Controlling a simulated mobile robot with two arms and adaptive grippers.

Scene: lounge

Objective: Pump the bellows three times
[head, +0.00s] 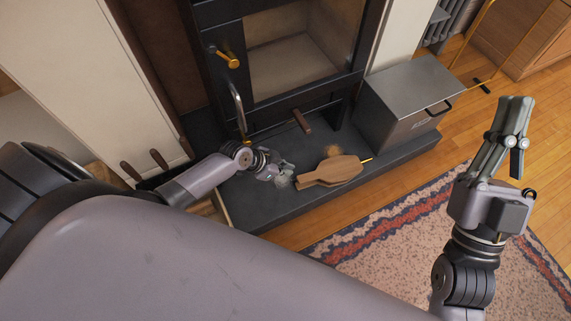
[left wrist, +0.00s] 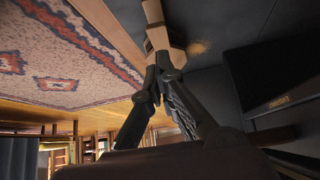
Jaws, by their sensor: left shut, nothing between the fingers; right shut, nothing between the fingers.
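The wooden bellows (head: 338,171) lie on the dark hearth slab, with two handles toward the left and a brass nozzle toward the right. In the left wrist view part of the bellows (left wrist: 157,38) shows just beyond my fingertips. My left gripper (head: 286,179) is shut and empty, low over the slab just left of the handle ends. It also shows in the left wrist view (left wrist: 163,75). I cannot tell whether it touches the handles. My right gripper (head: 515,105) is shut and empty, raised with its fingers up over the floor at the right, far from the bellows.
A stove (head: 290,60) with a glass front stands behind the hearth slab (head: 270,213). A grey metal box (head: 405,95) stands on the slab right of the bellows. Tools with wooden handles (head: 158,158) stand at the left. A patterned rug (head: 400,245) lies in front.

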